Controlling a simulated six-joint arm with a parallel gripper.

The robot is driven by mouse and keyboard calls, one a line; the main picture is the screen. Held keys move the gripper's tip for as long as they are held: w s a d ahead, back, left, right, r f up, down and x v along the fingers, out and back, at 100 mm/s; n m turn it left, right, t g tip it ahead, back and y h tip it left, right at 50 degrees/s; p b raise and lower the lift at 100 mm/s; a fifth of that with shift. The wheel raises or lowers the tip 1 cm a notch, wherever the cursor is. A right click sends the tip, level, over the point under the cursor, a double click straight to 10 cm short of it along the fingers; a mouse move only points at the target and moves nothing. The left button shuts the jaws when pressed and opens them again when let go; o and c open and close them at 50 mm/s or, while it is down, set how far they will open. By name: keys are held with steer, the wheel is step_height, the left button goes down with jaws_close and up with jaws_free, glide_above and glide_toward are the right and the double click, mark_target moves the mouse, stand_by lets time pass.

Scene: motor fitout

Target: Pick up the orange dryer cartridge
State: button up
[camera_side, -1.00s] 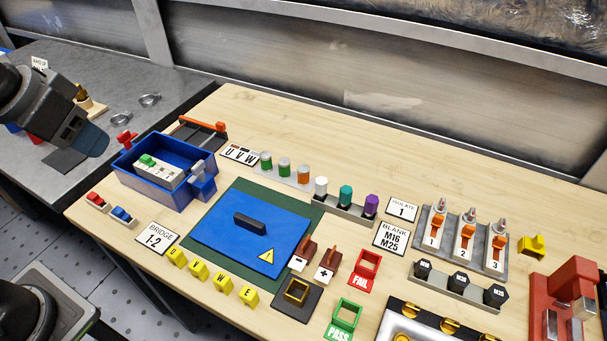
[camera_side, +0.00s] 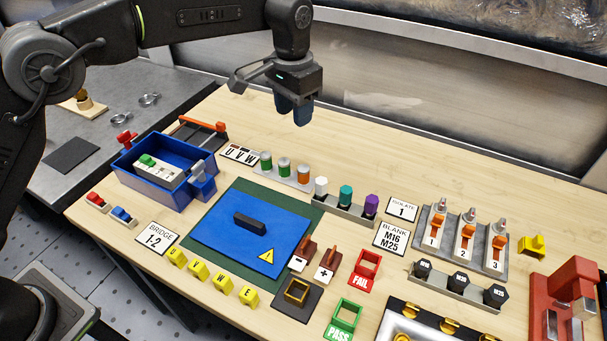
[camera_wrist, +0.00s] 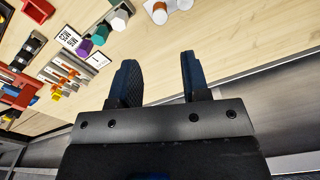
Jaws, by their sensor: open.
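The orange dryer cartridge (camera_side: 304,173) stands upright at the right end of a grey rack (camera_side: 287,180), beside two green cartridges (camera_side: 284,166). In the wrist view the orange cartridge (camera_wrist: 160,15) shows at the top edge, beyond the fingertips and partly cut off. My gripper (camera_side: 293,115) hangs above and behind the rack in the side view, apart from the cartridges. In the wrist view its two dark fingers (camera_wrist: 158,62) stand apart with nothing between them.
White, teal (camera_side: 346,195) and purple caps stand in a rack to the right of the cartridges. A U V W label (camera_side: 240,154) lies to the left. A blue bin (camera_side: 151,188) and a blue cover plate (camera_side: 245,240) are nearer. The bench behind the rack is clear.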

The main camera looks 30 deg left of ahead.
steer(key=f, duration=0.2)
glide_above(303, 168)
steer(key=s, duration=0.1)
step_height(303, 168, down, 8)
steer(key=shift+r, duration=0.1)
steer(key=f, duration=0.2)
steer(key=w+f, duration=0.1)
steer(key=f, duration=0.1)
steer(key=shift+f, duration=0.7)
steer(key=shift+c, duration=0.4)
steer(key=c, duration=0.6)
